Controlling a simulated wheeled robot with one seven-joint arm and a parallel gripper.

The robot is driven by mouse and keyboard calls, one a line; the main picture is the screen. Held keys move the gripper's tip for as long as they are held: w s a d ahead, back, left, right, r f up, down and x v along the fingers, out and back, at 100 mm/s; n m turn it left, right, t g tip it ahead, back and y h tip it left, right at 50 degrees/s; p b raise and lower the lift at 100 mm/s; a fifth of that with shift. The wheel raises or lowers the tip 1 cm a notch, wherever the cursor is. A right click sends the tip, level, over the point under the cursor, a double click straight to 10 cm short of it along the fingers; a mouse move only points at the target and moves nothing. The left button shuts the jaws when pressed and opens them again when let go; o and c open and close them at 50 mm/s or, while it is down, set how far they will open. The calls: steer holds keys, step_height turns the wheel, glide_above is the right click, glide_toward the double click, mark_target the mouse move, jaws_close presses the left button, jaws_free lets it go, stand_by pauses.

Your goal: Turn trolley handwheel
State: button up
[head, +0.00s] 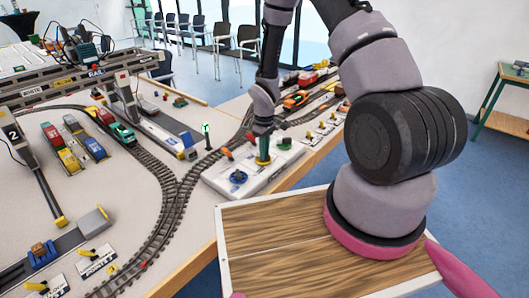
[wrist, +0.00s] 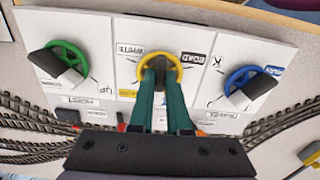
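In the wrist view, a yellow handwheel (wrist: 170,57) with a grey grip piece across it sits in the middle of a white panel. The labels WHITE and ROAD flank it. Its lower label is hidden behind my gripper, so I cannot read the word TROLLEY. My gripper (wrist: 162,72) has its two green fingers at this wheel, one on each side of the grey piece. I cannot tell whether they press on it.
A green handwheel (wrist: 72,53) labelled HOIST is at left on the panel and a blue handwheel (wrist: 240,76) labelled TRAVEL at right. Curved tracks (head: 180,195), toy vehicles (head: 105,116) and a gantry crane (head: 75,78) fill the table left of the panel.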

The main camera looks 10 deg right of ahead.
steer(key=o, duration=0.4)
steer(key=shift+r, duration=0.1)
step_height(320, 180, up, 11)
steer(key=shift+f, duration=0.15)
stand_by(0.4)
